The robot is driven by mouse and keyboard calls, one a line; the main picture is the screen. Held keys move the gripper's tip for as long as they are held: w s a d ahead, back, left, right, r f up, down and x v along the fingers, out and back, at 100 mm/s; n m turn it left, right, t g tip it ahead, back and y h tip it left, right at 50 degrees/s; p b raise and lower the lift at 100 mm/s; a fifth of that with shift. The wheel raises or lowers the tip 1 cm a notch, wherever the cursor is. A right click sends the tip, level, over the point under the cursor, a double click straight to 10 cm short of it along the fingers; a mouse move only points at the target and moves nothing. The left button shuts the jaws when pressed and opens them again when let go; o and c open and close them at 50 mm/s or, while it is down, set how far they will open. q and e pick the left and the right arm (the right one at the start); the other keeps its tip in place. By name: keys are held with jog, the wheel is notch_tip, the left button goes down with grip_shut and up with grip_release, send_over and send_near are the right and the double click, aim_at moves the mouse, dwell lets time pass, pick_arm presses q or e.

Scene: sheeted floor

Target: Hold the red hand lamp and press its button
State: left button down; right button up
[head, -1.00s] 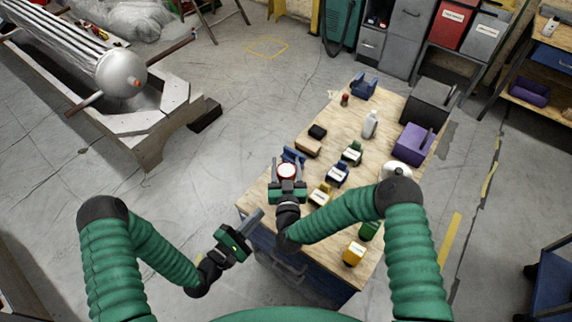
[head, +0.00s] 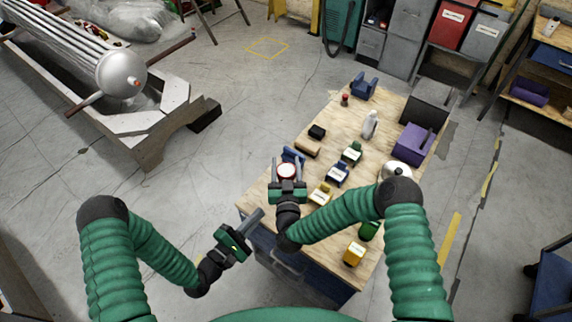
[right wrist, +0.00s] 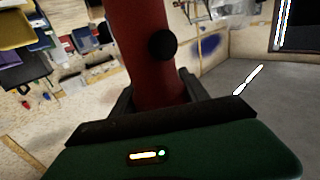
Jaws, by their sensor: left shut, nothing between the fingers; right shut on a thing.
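The red hand lamp (head: 287,171) is at the near left part of the wooden table, seen end-on with a pale round face up in the head view. My right gripper (head: 287,182) is shut on it. In the right wrist view the lamp's red body (right wrist: 141,45) stands between my right fingers (right wrist: 155,95), with a round black button (right wrist: 162,45) on its side. My left gripper (head: 255,223) is shut and empty, lower and left of the lamp, off the table's near left corner and apart from the lamp.
The wooden table (head: 325,105) carries several small labelled bins (head: 337,174), a white bottle (head: 370,125), a purple bin (head: 411,144) and a small red can (head: 344,99). A blue holder (head: 363,87) stands at its far end.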

dwell(0.4)
pick_arm(q)
jog(key=w+d+m+g, duration=0.4)
jog(key=w+m+g, duration=0.2)
jog(key=m, duration=0.6)
jog(key=g, duration=0.2)
jog(key=shift+w+d+r+m+g+h, duration=0.15)
jog(key=shift+w+d+m+g+h, duration=0.05)
jog(key=shift+w+m+g+h, duration=0.15)
dwell(1.5)
